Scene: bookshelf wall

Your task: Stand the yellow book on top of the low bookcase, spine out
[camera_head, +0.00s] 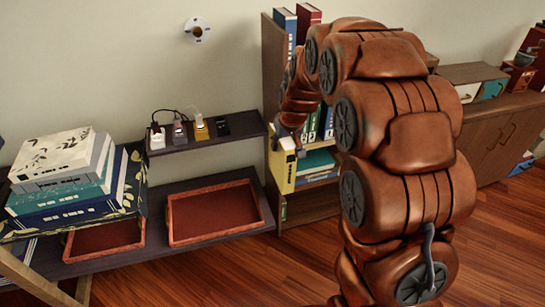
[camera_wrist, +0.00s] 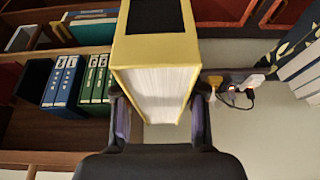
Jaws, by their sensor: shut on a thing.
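The yellow book (camera_head: 283,165) hangs upright in my gripper (camera_head: 290,132), in front of a wooden bookcase (camera_head: 272,70) that my arm partly hides. In the wrist view, the book (camera_wrist: 155,50) is between the two fingers of my gripper (camera_wrist: 160,112). Its white page edges face the camera, and a yellow cover with a dark panel shows above. The gripper is shut on it. A blue book (camera_head: 284,24) and a red book (camera_head: 307,18) stand at the bookcase's upper part. I cannot tell how much of its top is free.
Numbered blue binders (camera_wrist: 60,82) and green binders (camera_wrist: 95,80) stand on a shelf. At left are a book stack (camera_head: 70,180), red trays (camera_head: 215,212) and a dark shelf (camera_head: 210,132) with small items and cables. A wooden cabinet (camera_head: 500,130) stands right, with objects on it.

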